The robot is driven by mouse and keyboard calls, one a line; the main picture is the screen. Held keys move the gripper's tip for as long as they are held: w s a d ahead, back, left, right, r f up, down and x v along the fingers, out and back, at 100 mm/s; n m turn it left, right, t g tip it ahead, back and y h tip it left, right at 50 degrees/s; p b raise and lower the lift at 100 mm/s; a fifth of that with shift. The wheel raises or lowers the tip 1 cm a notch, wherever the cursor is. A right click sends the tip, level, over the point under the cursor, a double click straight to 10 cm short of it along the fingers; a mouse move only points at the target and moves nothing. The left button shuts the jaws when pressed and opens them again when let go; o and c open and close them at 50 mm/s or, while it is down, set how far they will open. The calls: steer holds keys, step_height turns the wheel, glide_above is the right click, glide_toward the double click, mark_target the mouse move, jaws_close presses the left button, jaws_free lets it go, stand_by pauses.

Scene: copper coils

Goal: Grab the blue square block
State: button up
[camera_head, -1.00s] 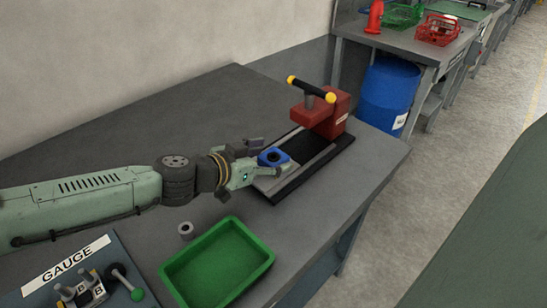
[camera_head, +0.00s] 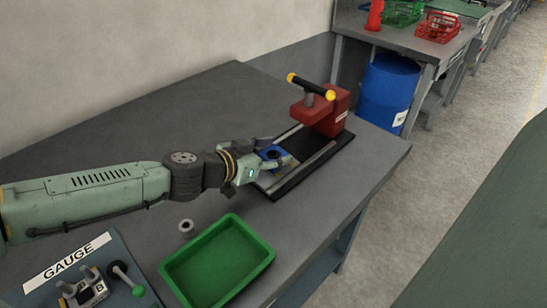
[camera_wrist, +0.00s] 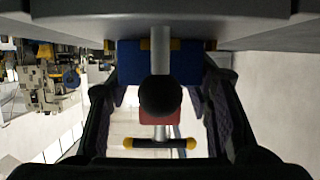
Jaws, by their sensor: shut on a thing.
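The blue square block (camera_head: 271,153) with a round hole in its top sits at the near end of the dark base of the red clamp device (camera_head: 331,112). My gripper (camera_head: 279,151) is shut on the block, with one finger on each side. In the wrist view the block (camera_wrist: 128,62) shows between my two fingers (camera_wrist: 160,95), partly hidden behind a grey rod and a dark round knob. Whether the block touches the base underneath cannot be told.
A green tray (camera_head: 218,222) and a small grey ring (camera_head: 186,227) stand on the grey table (camera_head: 130,130) in front of my arm. A gauge board (camera_head: 66,257) lies at lower left. A blue barrel (camera_head: 388,95) stands beyond the table.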

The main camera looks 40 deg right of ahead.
steer(key=c, duration=0.4)
steer(key=shift+c, duration=0.3)
steer(key=shift+r, duration=0.2)
